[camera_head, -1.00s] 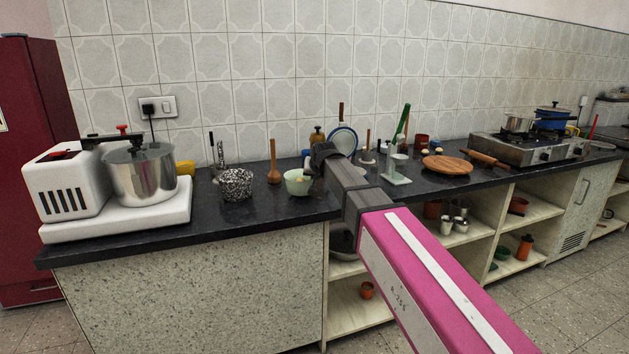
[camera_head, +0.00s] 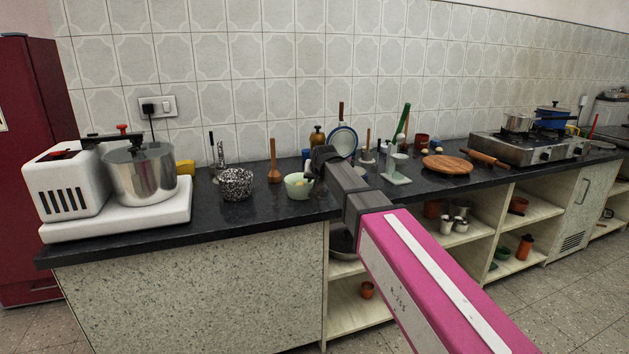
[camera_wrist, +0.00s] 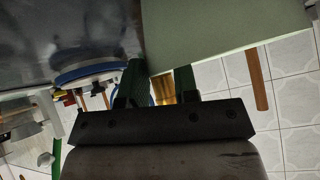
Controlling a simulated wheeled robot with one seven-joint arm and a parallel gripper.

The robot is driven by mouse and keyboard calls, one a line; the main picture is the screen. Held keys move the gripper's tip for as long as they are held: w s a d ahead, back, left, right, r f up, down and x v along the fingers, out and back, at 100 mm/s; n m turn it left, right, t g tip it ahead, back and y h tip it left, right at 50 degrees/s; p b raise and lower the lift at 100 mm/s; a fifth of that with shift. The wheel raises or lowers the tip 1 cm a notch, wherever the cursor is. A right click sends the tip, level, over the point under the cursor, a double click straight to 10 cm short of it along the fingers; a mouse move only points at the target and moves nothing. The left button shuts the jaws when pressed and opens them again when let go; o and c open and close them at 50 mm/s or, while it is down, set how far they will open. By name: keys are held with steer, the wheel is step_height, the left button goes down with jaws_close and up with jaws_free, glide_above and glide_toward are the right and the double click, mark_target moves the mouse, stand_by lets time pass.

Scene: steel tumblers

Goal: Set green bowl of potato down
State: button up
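The green bowl (camera_head: 296,190) is pale green and upright at the counter's front part, left of my gripper (camera_head: 313,174). A yellowish piece of potato (camera_head: 300,183) shows inside it. In the wrist view the bowl's pale wall (camera_wrist: 225,35) fills the upper right. My gripper's two dark fingers (camera_wrist: 160,82) sit on either side of the bowl's edge and look closed on it. The bowl hides the end of one finger. The bowl is at or just above the countertop; I cannot tell whether its base touches.
The dark countertop (camera_head: 262,208) has a patterned bowl (camera_head: 236,184) and a wooden spoon (camera_head: 274,172) to the left. A blue-rimmed strainer (camera_head: 343,139) stands behind my gripper. A pale green stand (camera_head: 397,172) is to the right. Clear counter lies in front of the spoon.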

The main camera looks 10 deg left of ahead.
steer(key=v, duration=1.1)
